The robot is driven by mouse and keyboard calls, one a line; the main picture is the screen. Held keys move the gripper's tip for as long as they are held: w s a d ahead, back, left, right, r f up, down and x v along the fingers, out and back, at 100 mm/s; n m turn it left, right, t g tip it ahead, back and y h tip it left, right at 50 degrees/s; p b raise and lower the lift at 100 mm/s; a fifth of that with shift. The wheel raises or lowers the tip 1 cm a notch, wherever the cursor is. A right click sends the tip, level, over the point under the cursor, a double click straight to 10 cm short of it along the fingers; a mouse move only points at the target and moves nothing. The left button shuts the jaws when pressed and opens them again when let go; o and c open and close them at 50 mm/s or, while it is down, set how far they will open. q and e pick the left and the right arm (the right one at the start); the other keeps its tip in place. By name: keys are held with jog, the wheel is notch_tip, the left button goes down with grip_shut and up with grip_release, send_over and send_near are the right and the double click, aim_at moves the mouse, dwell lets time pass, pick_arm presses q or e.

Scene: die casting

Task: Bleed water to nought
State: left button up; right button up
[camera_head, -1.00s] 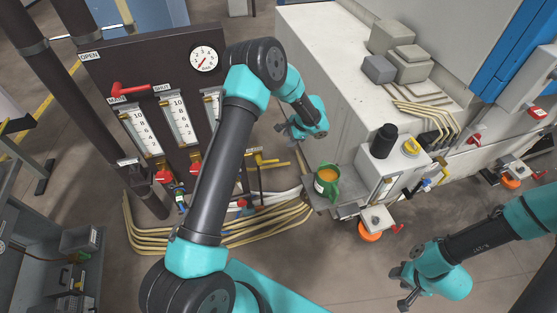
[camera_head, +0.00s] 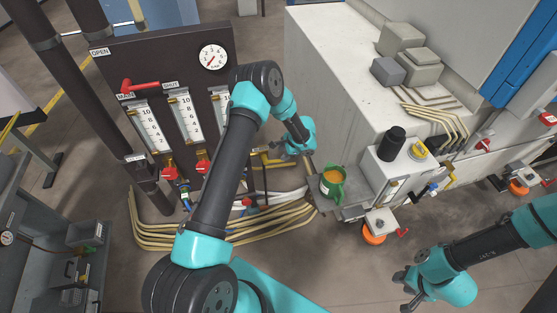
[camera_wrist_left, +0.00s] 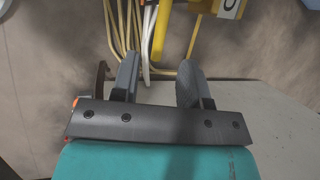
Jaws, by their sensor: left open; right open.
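The dark panel (camera_head: 108,65) at the left carries a round pressure gauge (camera_head: 213,57), whose needle looks low. It also has several upright scaled flow meters (camera_head: 150,128), the third partly hidden behind my left arm. Red valve knobs (camera_head: 170,172) sit under the meters. A red lever (camera_head: 140,86) lies roughly level above the "MAIN" label. My left gripper (camera_head: 293,150) is open near yellow pipework (camera_head: 270,157) right of the panel. My right gripper (camera_head: 404,292) is open and empty at the lower right.
The white machine (camera_head: 340,70) fills the upper right. Pale hoses (camera_head: 225,235) run along the floor. A yellow block (camera_wrist_left: 231,8) shows at the wrist view's top edge.

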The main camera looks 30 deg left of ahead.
aim_at(278, 161)
pick_arm(q)
jog(key=x, duration=0.6)
jog(key=shift+f, duration=0.1)
grip_shut()
dwell(0.4)
